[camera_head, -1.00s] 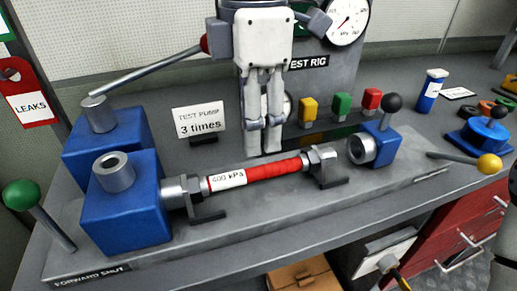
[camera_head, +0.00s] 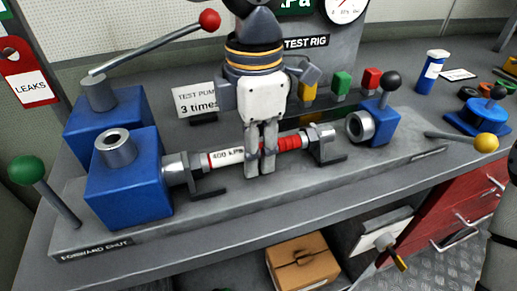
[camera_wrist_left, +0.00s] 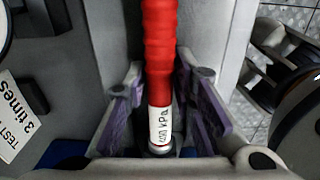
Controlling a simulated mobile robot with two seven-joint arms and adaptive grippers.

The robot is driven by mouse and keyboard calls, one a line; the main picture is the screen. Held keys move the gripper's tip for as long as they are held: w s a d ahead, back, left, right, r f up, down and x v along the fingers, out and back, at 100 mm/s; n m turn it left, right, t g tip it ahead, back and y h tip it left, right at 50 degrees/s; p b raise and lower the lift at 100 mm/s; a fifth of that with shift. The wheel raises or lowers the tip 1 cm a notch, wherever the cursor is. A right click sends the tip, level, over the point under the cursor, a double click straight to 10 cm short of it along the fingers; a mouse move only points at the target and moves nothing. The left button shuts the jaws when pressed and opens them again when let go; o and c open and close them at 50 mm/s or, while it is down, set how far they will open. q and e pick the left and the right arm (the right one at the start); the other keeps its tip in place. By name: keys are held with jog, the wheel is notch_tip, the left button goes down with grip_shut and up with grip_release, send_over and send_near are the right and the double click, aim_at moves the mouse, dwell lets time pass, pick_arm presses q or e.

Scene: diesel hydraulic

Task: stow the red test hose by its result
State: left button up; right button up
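The red test hose (camera_head: 288,143) lies level in the test rig, with a white "400 kPa" label (camera_head: 226,157) near its left end. Its ends sit at metal fittings on two dark brackets (camera_head: 193,175) (camera_head: 322,146). My left gripper (camera_head: 261,170) points down over the hose's middle and hides part of it. In the left wrist view its purple-padded fingers (camera_wrist_left: 158,88) stand on either side of the hose (camera_wrist_left: 160,45), with gaps showing; it is open. My right gripper is not in view. A red "LEAKS" tag (camera_head: 29,85) hangs at far left.
Blue blocks (camera_head: 128,190) (camera_head: 380,122) flank the hose. A pump lever (camera_head: 150,46) with a red knob rises behind. The gauge (camera_head: 344,5) is cut off at the top. A green-knobbed lever (camera_head: 27,170) and a yellow-knobbed lever (camera_head: 486,143) stick out. A cardboard box (camera_head: 302,262) sits below.

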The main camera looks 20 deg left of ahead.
pick_arm(q)
grip_shut()
jog(key=shift+w+d, duration=0.1)
jog(key=shift+w+d, duration=0.4)
jog(key=shift+d, duration=0.2)
jog(key=shift+w+d, duration=0.4)
jog(key=shift+d, duration=0.2)
jog(key=shift+r, duration=0.1)
jog(key=shift+r, duration=4.45)
